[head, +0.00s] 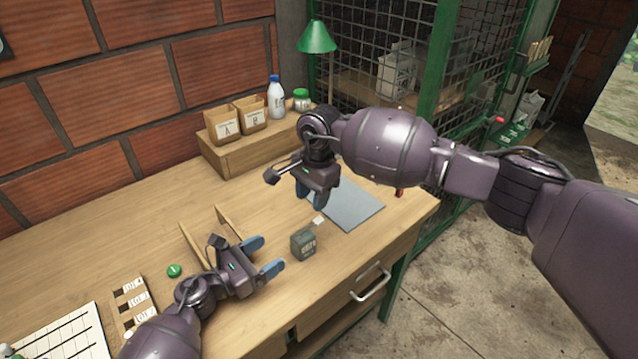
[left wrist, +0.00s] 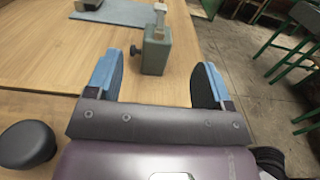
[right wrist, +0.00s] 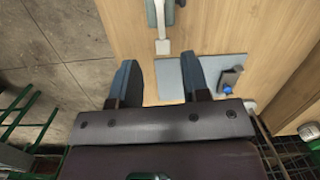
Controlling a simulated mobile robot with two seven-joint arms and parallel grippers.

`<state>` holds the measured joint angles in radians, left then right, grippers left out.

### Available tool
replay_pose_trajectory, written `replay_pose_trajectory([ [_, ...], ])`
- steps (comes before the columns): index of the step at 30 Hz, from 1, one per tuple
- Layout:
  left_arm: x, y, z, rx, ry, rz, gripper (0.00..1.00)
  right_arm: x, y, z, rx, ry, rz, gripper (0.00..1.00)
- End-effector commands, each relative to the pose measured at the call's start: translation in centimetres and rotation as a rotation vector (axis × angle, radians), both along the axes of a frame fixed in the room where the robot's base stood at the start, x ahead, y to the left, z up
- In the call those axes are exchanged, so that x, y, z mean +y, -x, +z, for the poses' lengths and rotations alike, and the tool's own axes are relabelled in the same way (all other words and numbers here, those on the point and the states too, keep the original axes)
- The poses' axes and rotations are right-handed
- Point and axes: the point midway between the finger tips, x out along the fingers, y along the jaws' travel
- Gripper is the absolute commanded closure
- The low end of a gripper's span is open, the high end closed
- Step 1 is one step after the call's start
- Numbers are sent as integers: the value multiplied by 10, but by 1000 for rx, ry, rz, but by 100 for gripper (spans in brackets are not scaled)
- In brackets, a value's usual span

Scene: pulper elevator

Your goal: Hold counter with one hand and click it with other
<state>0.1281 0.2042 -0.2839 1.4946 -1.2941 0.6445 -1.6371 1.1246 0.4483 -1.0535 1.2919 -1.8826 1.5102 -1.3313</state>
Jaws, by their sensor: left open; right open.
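The counter (head: 303,244) is a small dark green box with digits on its front, upright on the desk. A pale lever (head: 319,220) sticks out from its top; it also shows in the right wrist view (right wrist: 161,30). My left gripper (head: 262,256) is open and empty to the left of the counter. In the left wrist view the counter (left wrist: 155,55) is just beyond and between the fingertips, apart from both. My right gripper (head: 314,198) is open and empty, pointing down above the desk behind the counter, beside the lever.
A blue-grey mat (head: 358,208) lies right of the counter. A green button (head: 174,270) and labelled wooden holder (head: 132,300) are left. The desk's front edge is near the counter.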

Motion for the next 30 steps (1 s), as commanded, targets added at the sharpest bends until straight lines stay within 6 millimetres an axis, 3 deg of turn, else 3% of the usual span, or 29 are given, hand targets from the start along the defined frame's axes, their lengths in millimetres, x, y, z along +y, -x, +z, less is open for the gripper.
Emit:
replay_pose_trajectory([
  [4, 0, 0, 0, 0, 0, 0, 26, -13, -14, 13, -45, 88, 33, 57],
  [11, -11, -8, 0, 0, 1, 0, 26, -17, -17, 16, -55, 112, 40, 57],
  [24, -65, -47, 1, 0, 1, -1, 26, -16, -17, 16, -54, 108, 39, 57],
  [30, -81, -59, 0, 2, 1, 1, 26, -16, -17, 16, -54, 108, 39, 57],
])
